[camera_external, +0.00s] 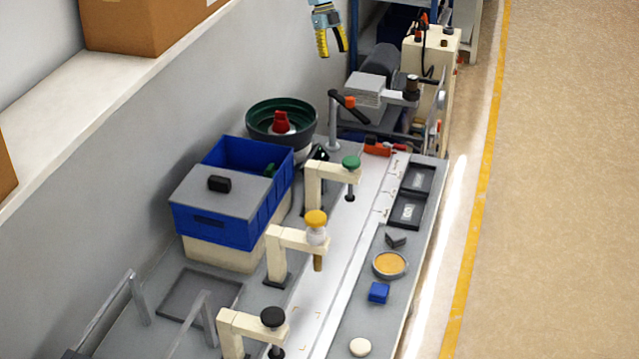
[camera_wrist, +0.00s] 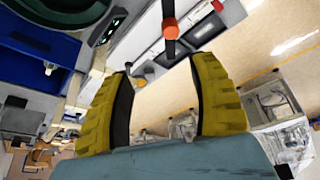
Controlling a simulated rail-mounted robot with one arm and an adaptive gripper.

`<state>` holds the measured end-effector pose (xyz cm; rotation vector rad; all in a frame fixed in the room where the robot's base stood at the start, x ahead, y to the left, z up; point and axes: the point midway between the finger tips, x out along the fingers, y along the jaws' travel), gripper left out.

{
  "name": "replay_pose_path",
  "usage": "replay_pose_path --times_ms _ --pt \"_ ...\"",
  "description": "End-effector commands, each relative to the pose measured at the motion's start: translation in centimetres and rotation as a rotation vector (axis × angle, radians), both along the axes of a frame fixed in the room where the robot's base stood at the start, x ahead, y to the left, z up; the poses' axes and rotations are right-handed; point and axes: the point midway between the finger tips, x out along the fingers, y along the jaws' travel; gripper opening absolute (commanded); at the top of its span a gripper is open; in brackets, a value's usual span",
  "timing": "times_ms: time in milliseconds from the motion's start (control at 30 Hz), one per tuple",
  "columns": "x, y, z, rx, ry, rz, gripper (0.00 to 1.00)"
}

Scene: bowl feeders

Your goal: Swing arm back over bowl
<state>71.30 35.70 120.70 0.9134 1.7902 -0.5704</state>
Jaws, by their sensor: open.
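The green bowl feeder (camera_external: 262,108) stands against the wall, with a red piece (camera_external: 280,122) inside it. The swing arm (camera_external: 345,100) sits on a grey post just right of the bowl. My gripper (camera_external: 331,48) is open and empty, in the air above and behind the swing arm. Part of the green bowl (camera_wrist: 65,12) shows at top left.
A blue bin (camera_external: 215,225) stands in front of the bowl. Cream brackets, one with a green knob (camera_external: 350,162), line the white track. A grey block machine (camera_external: 365,90) stands right of the swing arm. The air around my gripper is clear.

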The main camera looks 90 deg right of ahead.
Motion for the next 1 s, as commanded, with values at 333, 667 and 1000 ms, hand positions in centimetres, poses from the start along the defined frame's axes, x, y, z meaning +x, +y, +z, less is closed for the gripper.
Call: replay_pose_path --times_ms 333,667,1000 --pt "-1.5 0.1 -0.6 -0.021 0.024 0.049 0.6" --pt "-2.5 1.3 -4.5 -0.021 0.027 0.047 0.6" --pt "-4.0 3.0 -9.8 -0.021 0.025 0.046 0.6"
